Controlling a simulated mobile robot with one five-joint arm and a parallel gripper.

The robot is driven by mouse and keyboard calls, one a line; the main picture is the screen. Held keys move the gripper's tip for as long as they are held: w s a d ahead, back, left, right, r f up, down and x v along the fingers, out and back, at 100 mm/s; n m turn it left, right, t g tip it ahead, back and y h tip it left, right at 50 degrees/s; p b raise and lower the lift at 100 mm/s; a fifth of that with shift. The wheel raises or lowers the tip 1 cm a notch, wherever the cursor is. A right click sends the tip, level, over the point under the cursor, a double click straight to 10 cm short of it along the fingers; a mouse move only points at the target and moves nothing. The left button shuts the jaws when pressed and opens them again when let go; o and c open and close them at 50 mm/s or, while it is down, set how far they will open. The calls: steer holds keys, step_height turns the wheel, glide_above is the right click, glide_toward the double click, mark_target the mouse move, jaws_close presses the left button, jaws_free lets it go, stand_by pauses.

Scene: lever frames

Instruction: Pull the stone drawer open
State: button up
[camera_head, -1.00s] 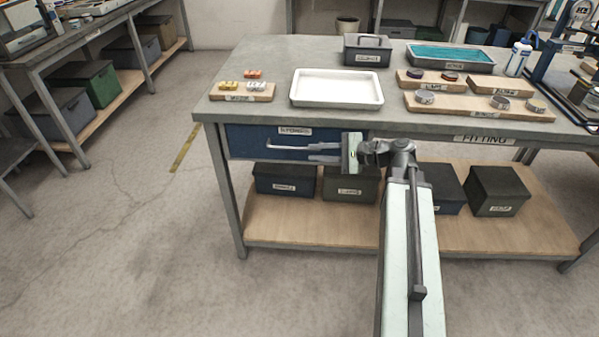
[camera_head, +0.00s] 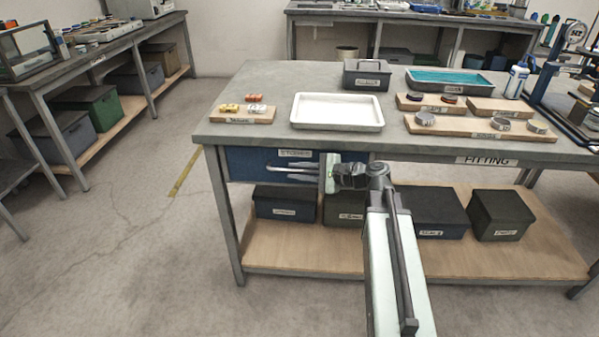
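The stone drawer (camera_head: 243,165) is a blue front with a white label (camera_head: 295,153), under the left part of the bench top. It looks closed, roughly flush with the bench. Its pale bar handle (camera_head: 277,169) stands out from the front. My gripper (camera_head: 312,173) is at the right end of the handle, its fingers pointing left along it. The fingers and the bar overlap in this view. I cannot tell whether they touch or how wide the fingers are apart. The right part of the drawer front is hidden behind my gripper.
The bench top (camera_head: 262,95) holds a white tray (camera_head: 337,111), a grey toolbox (camera_head: 366,75), a teal-filled tray (camera_head: 450,81) and wooden boards with small parts. Lidded boxes stand on the lower shelf (camera_head: 290,250) below the drawer. The floor (camera_head: 130,260) to the left is clear.

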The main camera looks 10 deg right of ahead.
jaws_close()
stand_by(1.3)
